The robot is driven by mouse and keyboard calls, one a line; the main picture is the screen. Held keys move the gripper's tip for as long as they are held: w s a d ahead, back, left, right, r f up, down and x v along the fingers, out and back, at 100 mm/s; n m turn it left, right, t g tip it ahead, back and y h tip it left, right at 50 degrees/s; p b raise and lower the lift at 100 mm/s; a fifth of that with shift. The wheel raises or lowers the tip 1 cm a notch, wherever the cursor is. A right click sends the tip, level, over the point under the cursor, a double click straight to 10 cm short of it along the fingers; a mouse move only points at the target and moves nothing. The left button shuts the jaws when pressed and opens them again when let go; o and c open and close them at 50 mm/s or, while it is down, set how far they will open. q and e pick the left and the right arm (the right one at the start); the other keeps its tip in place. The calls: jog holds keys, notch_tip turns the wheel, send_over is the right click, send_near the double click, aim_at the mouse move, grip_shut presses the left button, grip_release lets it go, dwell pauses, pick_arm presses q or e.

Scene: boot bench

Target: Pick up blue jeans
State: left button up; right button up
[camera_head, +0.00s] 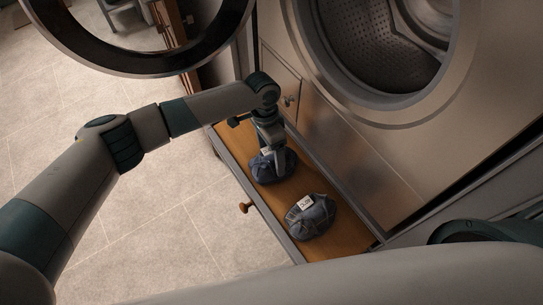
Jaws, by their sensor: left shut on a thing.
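Two crumpled dark blue denim bundles with white tags lie on the wooden surface of a drawer. The farther blue jeans (262,170) are under and around my left gripper (278,166), which points down and is shut on them. The gripper hides part of this bundle, and they appear to rest on the wood. The nearer bundle (313,218) lies apart from the gripper, closer to me, with its tag facing up. My right gripper is not in view.
The wooden drawer (345,245) with a round knob (245,208) sits below a front-loading washing machine (350,150). Its round door (140,68) hangs open above my left arm. Pale floor tiles (180,235) at the left are clear.

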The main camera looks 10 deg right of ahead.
pick_arm(q)
jog(key=shift+d+r, duration=0.1)
jog(key=shift+r, duration=0.4)
notch_tip(320, 180, up, 2)
jog(key=shift+w+r+b, duration=0.1)
jog(key=shift+r+b, duration=0.1)
jog(key=shift+b, duration=0.5)
jog(key=a+r+b, duration=0.1)
jog(key=a+r, duration=0.2)
jog(key=a, duration=0.3)
jog(key=s+a+r+b, duration=0.1)
jog(key=a+r, duration=0.3)
jog(key=a, duration=0.1)
jog(key=shift+a+b, duration=0.35)
jog(key=shift+a, duration=0.05)
